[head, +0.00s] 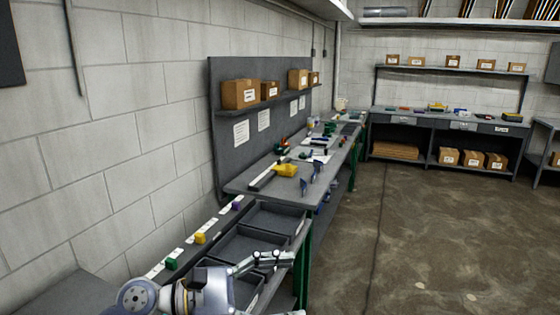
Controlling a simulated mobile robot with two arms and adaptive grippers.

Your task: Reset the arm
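My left arm comes in at the bottom of the head view, a grey and white arm with a round joint (137,296) at the lower left. Its gripper (272,260) is at the end, pointing right, over the front part of the dark trays. I see no object in it, but its fingers are too small and overlapped to tell whether they are open or shut. My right gripper is not in view; a small pale piece at the bottom edge is too cut off to identify.
Dark trays (283,219) sit beside a strip with green (171,264), yellow (200,238) and purple (236,205) blocks. Beyond is a workbench (250,180) with a yellow scoop-like item (287,170) and tools. Open floor (420,240) lies to the right.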

